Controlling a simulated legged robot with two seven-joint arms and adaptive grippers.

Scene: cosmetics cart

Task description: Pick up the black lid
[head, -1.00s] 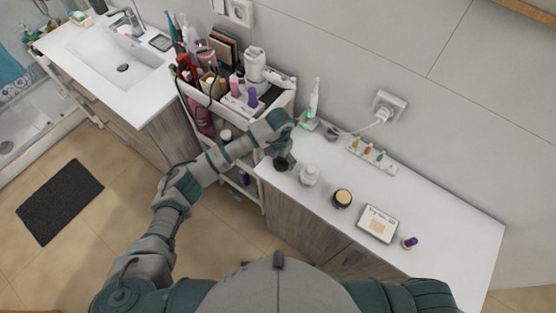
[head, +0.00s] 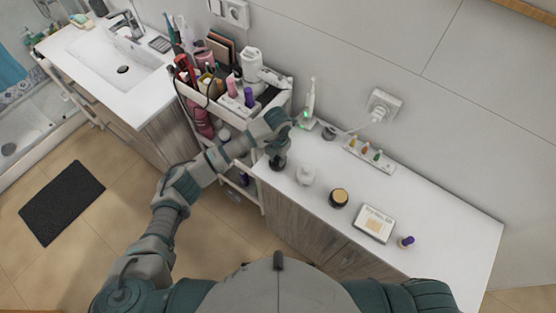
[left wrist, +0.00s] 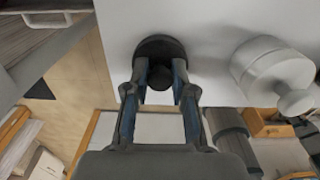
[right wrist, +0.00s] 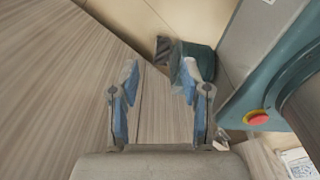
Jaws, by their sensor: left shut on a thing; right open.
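The black lid (left wrist: 160,48) is a dark round disc with a knob, at the upper middle of the left wrist view. My left gripper (left wrist: 158,90) is shut on its knob, one finger on each side. In the head view my left gripper (head: 278,163) points down at the left end of the white counter, and the lid is mostly hidden there. I cannot tell whether the lid touches the counter. My right gripper (right wrist: 155,88) is open and empty in the right wrist view, with the wooden cabinet front behind it.
A white jar (head: 306,175) stands right of my left gripper; it also shows in the left wrist view (left wrist: 272,72). Further right on the counter (head: 440,227) are a black jar with a tan top (head: 339,198), a palette (head: 374,223) and a purple-capped bottle (head: 406,242). A loaded cart (head: 270,118) stands behind my left arm.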

